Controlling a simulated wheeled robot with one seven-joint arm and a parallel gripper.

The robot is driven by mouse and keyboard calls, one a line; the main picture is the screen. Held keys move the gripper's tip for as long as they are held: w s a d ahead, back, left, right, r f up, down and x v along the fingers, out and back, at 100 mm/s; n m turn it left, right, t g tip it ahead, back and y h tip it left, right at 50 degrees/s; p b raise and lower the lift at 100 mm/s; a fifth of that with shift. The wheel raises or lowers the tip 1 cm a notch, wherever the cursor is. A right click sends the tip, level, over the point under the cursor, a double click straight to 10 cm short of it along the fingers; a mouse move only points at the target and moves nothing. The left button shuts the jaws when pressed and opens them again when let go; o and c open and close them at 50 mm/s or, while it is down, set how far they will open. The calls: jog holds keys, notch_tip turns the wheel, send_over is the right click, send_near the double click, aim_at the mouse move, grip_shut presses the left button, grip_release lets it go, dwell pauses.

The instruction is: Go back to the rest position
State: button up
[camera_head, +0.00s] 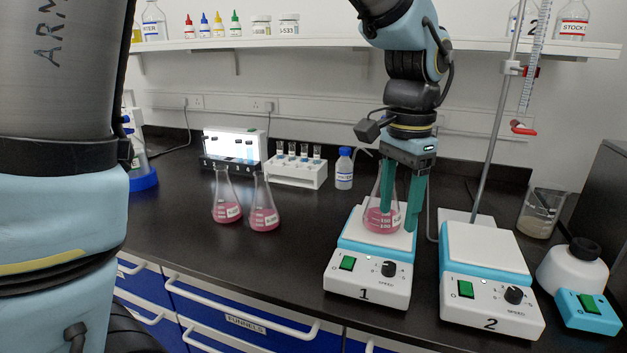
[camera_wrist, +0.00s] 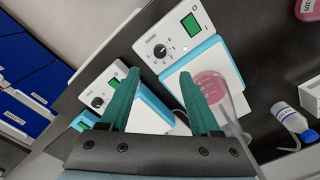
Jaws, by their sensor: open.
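My gripper (camera_head: 402,205) has two green fingers pointing down. It is open over stirrer plate 1 (camera_head: 347,250), at the flask's height. A conical flask with pink liquid (camera_head: 380,215) stands upright on that plate, beside and partly behind the fingers. In the wrist view my gripper (camera_wrist: 155,100) shows its fingers spread apart. Whether finger and glass touch, I cannot tell.
Stirrer plate 2 (camera_head: 485,252) is empty, with a stand rod (camera_head: 492,140) and burette (camera_head: 533,60) behind it. Two pink flasks (camera_head: 263,215), a vial rack (camera_head: 297,172) and a wash bottle (camera_head: 344,170) stand left. A beaker (camera_head: 540,212) stands right. A shelf (camera_head: 280,43) runs above.

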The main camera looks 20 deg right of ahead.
jog(key=w+a+f+n, duration=0.35)
jog(key=w+a, duration=0.25)
jog(key=a, duration=0.3)
jog(key=w+a+f+n, duration=0.2)
jog(key=w+a+n, duration=0.35)
jog(key=a, duration=0.35)
jog(key=a+f+n+t, duration=0.1)
jog(key=a+f+n, duration=0.2)
jog(key=a, duration=1.4)
jog(key=n, duration=0.3)
jog(key=shift+w+a+f+t, duration=0.15)
jog(key=shift+w+a+t, duration=0.1)
jog(key=shift+t, duration=0.05)
